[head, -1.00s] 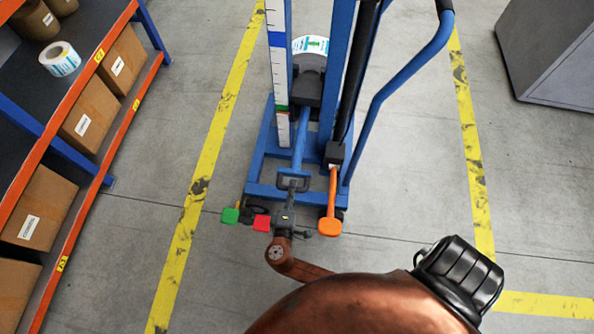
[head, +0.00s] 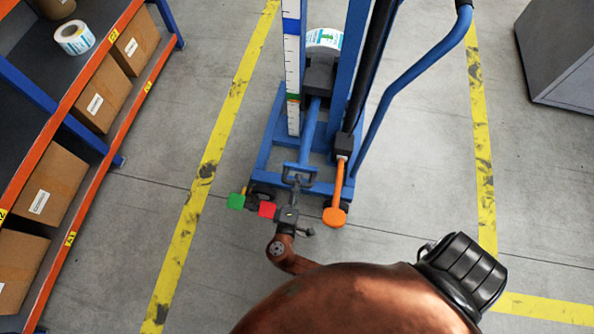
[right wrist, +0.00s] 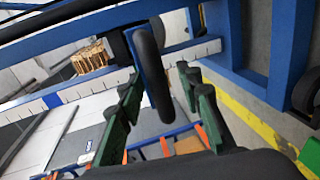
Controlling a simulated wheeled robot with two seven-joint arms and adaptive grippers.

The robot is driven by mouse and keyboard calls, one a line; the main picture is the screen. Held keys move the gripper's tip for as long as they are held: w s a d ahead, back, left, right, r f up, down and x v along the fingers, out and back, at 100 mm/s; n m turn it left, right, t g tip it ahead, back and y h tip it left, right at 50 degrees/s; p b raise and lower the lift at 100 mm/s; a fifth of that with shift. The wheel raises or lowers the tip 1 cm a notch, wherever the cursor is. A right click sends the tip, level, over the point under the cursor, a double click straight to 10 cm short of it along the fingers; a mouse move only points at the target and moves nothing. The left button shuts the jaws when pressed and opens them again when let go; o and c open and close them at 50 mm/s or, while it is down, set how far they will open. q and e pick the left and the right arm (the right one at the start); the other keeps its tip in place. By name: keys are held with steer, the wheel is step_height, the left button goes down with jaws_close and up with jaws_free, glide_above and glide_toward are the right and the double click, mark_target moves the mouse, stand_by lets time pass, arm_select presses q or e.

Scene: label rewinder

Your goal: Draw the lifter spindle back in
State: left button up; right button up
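The blue lifter (head: 356,115) stands ahead in the head view, with a ruler scale on its mast. A white label roll (head: 324,39) shows behind the mast. A dark block (head: 319,77) sits in front of the roll, and a blue bar (head: 309,125) runs from it toward me, ending in a loop handle (head: 299,173). My right gripper (head: 295,188) is at this handle. In the right wrist view, the handle's dark bar (right wrist: 150,68) lies between the fingers of my right gripper (right wrist: 160,92), with gaps on both sides. My left gripper is not in view.
An orange pedal-like part (head: 335,216) is right of my gripper. Red (head: 267,209) and green (head: 236,201) blocks are left of it. A shelf with boxes (head: 101,97) stands left, a grey cabinet (head: 565,60) far right. Floor between the yellow lines beside the lifter is clear.

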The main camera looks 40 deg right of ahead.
steer(key=shift+r, duration=0.1)
steer(key=shift+r, duration=0.2)
steer(key=o, duration=0.9)
steer(key=r, duration=0.9)
steer(key=shift+w+a+r, duration=0.1)
steer(key=shift+w+r, duration=0.1)
steer(key=shift+r, duration=0.1)
steer(key=shift+s+r, duration=0.15)
steer(key=shift+r, duration=0.15)
steer(key=c, duration=0.9)
steer(key=shift+f, duration=0.25)
steer(key=shift+f, duration=0.1)
